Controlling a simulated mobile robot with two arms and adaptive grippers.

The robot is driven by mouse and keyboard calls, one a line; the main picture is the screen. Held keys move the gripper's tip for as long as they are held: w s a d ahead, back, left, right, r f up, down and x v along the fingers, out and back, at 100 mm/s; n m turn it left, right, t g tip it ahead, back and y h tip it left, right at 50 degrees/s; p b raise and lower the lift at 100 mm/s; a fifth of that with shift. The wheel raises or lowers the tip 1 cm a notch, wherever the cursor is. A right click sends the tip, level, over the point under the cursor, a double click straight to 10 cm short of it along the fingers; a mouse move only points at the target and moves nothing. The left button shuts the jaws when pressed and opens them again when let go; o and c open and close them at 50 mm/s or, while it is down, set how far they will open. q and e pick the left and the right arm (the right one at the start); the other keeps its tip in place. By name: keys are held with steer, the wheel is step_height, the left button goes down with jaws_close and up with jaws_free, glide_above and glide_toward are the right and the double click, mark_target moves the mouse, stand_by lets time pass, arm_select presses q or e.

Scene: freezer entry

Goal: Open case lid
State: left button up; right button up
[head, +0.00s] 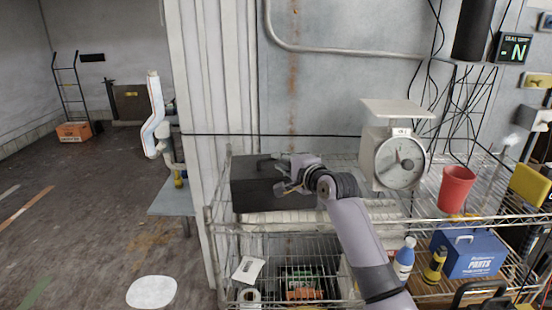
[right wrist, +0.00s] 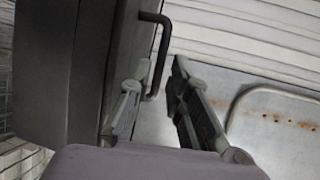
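A black case (head: 250,194) lies on the top level of a wire shelf, and its lid looks shut. In the right wrist view the case (right wrist: 88,60) fills the upper left, and a dark bar handle (right wrist: 164,38) stands out from its face. My right gripper (head: 280,178) is over the right part of the case top, hiding some of it. In the right wrist view its fingers (right wrist: 161,68) are apart, with the handle's lower part showing between the tips. I cannot tell whether they touch it. My left gripper is not in view.
The wire shelf (head: 212,222) also carries a white dial scale (head: 380,160) right of my arm and a red cup (head: 455,188). A blue parts box (head: 470,252), a spray bottle (head: 404,262) and a yellow flashlight (head: 435,265) stand lower. Open floor (head: 95,205) lies at left.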

mark_target(273, 165)
steer(key=shift+x, duration=1.9)
jaws_close()
steer(key=shift+f, duration=0.1)
